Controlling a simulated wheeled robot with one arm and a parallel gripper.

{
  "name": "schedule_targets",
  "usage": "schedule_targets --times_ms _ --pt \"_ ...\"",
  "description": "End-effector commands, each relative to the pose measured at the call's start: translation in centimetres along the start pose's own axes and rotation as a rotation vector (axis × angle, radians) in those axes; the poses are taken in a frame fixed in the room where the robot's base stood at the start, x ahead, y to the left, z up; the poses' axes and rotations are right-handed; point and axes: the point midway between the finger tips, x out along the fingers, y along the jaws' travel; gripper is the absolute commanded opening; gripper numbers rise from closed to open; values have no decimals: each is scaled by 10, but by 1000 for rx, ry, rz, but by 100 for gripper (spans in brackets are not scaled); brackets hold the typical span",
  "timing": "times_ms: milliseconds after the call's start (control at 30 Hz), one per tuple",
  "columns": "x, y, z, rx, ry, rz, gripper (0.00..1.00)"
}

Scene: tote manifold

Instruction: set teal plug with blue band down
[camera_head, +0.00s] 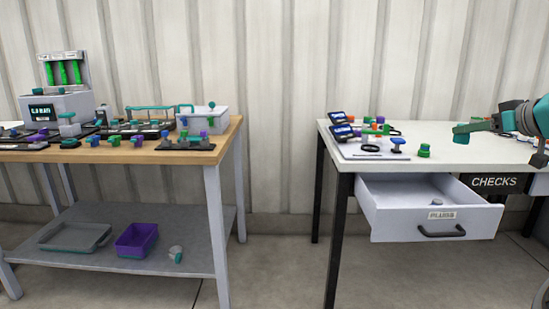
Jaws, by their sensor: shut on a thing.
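My gripper (465,131) reaches in from the right edge, above the right part of the white table. It is shut on the teal plug with blue band. Teal shows at the jaw tips, but I cannot separate plug from fingers, and no blue band can be made out. A green plug with a blue middle (424,151) stands upright on the white table, left of my gripper and apart from it.
The white table (455,150) has free room around the gripper. Its drawer (410,221) stands open, with a small item inside. Dark displays, a blue knob (397,145) and small parts crowd its left end. A wooden bench (225,140) with fixtures stands left, across a gap.

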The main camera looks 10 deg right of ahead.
Motion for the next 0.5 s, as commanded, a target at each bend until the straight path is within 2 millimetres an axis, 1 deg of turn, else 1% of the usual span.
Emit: schedule_targets --times_ms 267,367,467,500 --pt "51 -15 -7 6 1 18 0" --pt "76 -24 -9 9 0 29 0" --pt "106 -39 -7 17 -3 42 0" --pt "120 -46 -6 20 -4 50 0"
